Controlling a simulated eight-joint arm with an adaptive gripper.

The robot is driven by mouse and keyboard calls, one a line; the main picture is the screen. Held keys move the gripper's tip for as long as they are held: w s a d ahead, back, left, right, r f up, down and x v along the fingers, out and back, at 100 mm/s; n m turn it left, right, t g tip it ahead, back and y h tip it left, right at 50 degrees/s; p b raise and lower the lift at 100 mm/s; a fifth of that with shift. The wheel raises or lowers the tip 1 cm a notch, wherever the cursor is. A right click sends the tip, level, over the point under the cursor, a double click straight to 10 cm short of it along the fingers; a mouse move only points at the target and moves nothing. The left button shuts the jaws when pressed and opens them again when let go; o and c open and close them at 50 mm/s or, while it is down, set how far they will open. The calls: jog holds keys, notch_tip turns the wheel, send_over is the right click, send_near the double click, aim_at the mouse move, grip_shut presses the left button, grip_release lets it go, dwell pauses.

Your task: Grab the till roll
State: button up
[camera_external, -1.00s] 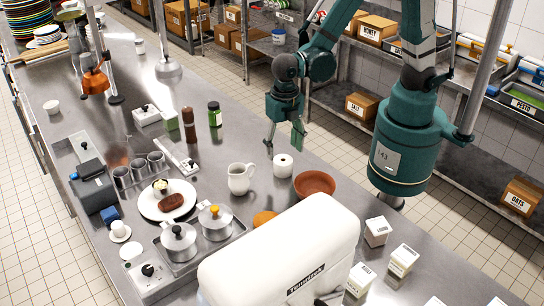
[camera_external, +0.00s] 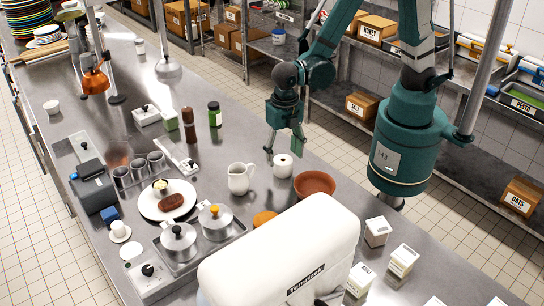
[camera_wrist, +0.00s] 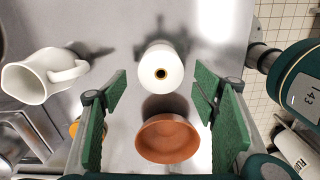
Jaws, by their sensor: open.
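The till roll (camera_external: 283,165) is a white cylinder standing upright on the steel counter, between a white jug and a terracotta bowl. In the wrist view the till roll (camera_wrist: 161,70) shows from above with a dark hole in its middle. My gripper (camera_external: 284,150) is above the till roll, pointing down, with its green fingers apart. In the wrist view my gripper (camera_wrist: 158,90) is open, with a finger on each side and the roll beyond the fingertips, between them in the picture. Nothing is held.
The white jug (camera_external: 240,178) stands left of the roll, and the terracotta bowl (camera_external: 314,184) stands close on its right. A large white appliance (camera_external: 285,255) is at the front. The counter behind the roll (camera_external: 245,135) is fairly clear.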

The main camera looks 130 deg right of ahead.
aim_at(284, 160)
jog(key=shift+s+f, duration=0.1)
jog(key=shift+f, duration=2.4)
jog(key=c, duration=1)
jog(key=shift+r, duration=0.2)
jog(key=shift+r, duration=4.85)
